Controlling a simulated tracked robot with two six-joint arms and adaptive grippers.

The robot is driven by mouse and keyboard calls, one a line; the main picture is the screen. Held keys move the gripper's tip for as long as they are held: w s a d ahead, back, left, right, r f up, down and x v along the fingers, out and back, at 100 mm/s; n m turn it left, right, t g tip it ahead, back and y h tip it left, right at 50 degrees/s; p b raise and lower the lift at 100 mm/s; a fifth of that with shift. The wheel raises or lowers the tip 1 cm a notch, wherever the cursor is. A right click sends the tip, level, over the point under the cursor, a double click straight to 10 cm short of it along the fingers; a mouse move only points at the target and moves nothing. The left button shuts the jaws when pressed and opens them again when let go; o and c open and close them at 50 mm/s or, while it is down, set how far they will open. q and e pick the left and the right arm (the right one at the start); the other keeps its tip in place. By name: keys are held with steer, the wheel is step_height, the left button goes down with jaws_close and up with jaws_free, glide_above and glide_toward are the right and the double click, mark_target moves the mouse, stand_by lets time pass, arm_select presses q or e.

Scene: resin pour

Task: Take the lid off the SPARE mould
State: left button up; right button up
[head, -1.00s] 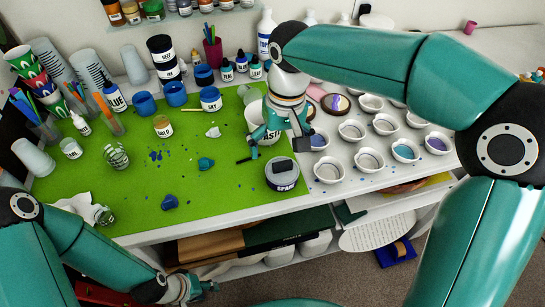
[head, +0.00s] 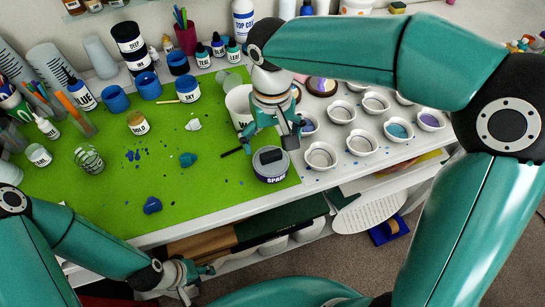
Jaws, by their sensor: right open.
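The SPARE mould (head: 272,174) is a grey round tub standing near the front right edge of the green mat. Its dark lid (head: 270,156), with a raised black grip, is on top. My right gripper (head: 270,146) hangs from above just behind the lid, open, with its fingers spread; I cannot tell whether a finger touches the lid. My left gripper (head: 192,282) is low in front of the table's front edge, away from the mould; its finger gap is too small to judge.
A white tub (head: 238,105) stands right behind my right gripper. Several small white bowls (head: 320,155) fill the table to the right. The green mat (head: 100,205) is mostly clear at front left, with a blue lump (head: 152,205) and blue splatters. An open shelf lies below the table edge.

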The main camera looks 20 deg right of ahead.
mark_target(271, 154)
steer(key=shift+a+f+p, duration=0.15)
steer(key=shift+f+p, duration=0.2)
steer(key=shift+f, duration=2.4)
steer(key=c, duration=1)
steer(key=shift+s+f, duration=0.1)
steer(key=shift+s, duration=0.05)
steer(key=c, duration=0.3)
